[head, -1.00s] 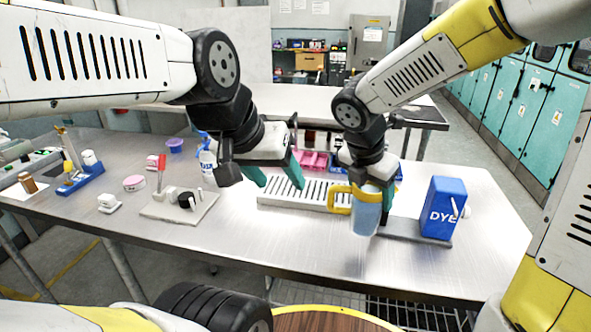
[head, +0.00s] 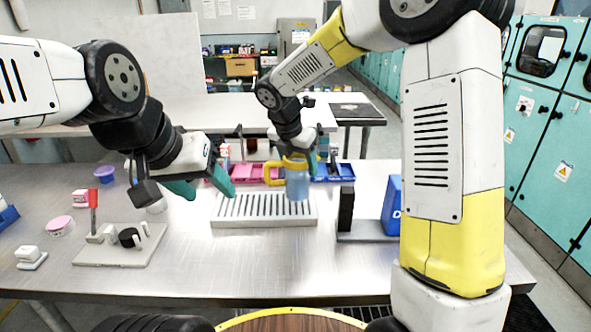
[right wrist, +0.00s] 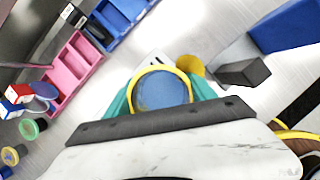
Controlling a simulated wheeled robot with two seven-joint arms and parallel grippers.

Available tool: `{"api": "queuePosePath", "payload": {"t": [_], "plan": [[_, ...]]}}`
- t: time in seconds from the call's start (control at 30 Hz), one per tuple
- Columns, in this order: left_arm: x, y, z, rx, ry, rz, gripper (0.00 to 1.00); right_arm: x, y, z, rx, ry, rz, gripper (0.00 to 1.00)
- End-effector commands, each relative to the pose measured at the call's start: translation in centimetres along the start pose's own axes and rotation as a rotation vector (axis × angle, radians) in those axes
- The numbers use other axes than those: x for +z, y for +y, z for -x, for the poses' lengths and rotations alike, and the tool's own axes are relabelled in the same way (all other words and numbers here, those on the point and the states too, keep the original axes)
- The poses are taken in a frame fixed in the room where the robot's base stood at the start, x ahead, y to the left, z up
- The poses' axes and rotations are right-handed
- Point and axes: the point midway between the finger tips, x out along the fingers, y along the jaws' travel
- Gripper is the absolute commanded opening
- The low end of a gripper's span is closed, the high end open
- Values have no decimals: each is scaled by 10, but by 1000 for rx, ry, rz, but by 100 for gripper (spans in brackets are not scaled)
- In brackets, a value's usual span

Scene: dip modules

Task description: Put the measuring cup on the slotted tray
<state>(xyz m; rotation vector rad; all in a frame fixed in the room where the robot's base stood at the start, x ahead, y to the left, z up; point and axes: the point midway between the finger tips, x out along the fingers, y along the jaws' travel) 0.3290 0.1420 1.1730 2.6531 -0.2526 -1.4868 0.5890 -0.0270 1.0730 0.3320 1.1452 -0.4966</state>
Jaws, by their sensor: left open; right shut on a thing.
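The measuring cup (head: 298,185) is blue and see-through with a yellow rim and a yellow handle at its left. My right gripper (head: 298,160) is shut on it and holds it upright over the right part of the slotted tray. In the right wrist view the cup (right wrist: 160,90) sits between the teal fingers. The white slotted tray (head: 262,223) lies on the metal table; the cup hides part of its right side. Whether the cup's base touches the tray, I cannot tell. My left gripper (head: 205,188) is open and empty, beside the tray's left end.
Pink bins (head: 246,172) and blue bins (head: 341,172) stand behind the tray. A dark upright block on a grey base (head: 363,232) and a blue box (head: 392,208) stand at the right. A pale board with small parts (head: 105,257) lies at the left. The table's front is clear.

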Motion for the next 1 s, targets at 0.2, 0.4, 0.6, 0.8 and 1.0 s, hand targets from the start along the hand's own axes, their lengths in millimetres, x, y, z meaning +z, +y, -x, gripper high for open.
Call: {"api": "queuePosePath", "payload": {"t": [0.2,0.4,0.6,0.8,1.0], "plan": [[0,0,0,0,0,0,58,8,12,-5,0,0,0,13],[0,0,0,0,0,0,58,-1,13,-32,-3,1,2,13],[0,0,0,0,0,0,58,-4,13,-38,0,0,-1,13],[0,0,0,0,0,0,58,-5,13,-40,0,0,0,13],[0,0,0,0,0,0,58,-5,13,-41,0,0,0,86]]}}
